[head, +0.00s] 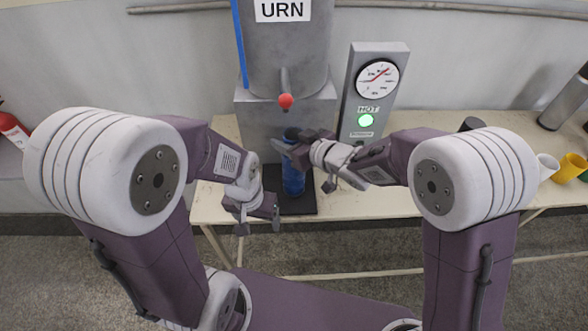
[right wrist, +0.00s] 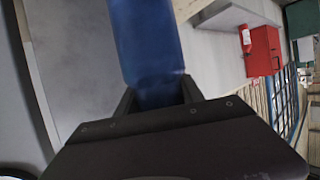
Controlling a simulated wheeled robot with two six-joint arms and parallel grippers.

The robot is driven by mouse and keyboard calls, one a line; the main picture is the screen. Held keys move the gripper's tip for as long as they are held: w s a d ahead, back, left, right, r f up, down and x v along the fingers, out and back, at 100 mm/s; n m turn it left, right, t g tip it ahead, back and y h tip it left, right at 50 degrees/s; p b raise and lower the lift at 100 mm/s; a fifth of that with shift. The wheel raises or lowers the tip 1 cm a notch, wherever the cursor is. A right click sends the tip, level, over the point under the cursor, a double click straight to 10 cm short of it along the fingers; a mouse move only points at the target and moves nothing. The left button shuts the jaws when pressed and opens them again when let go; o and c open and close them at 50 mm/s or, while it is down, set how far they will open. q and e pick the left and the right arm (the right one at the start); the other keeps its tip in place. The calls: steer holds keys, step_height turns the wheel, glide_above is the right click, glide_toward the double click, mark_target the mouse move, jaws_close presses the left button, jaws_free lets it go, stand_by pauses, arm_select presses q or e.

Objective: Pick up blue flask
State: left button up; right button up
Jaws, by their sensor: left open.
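The blue flask (head: 293,181) stands upright below the tap of the grey urn (head: 285,60), over a dark base plate (head: 300,207). Whether its bottom touches the plate is hard to tell. My right gripper (head: 290,150) is at the flask's upper part and hides some of it. In the right wrist view the flask (right wrist: 148,45) lies between the two fingers (right wrist: 160,95), which look closed against its sides. My left gripper (head: 259,227) is open and empty, lower and to the left of the flask, in front of the table edge.
A red-knobbed tap (head: 286,101) hangs just above the flask. A gauge panel (head: 368,95) with a lit green light stands to the right. White (head: 546,166) and yellow (head: 570,168) cups are at the far right of the table (head: 390,205). The front right tabletop is clear.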

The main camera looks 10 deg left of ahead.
jaws_close()
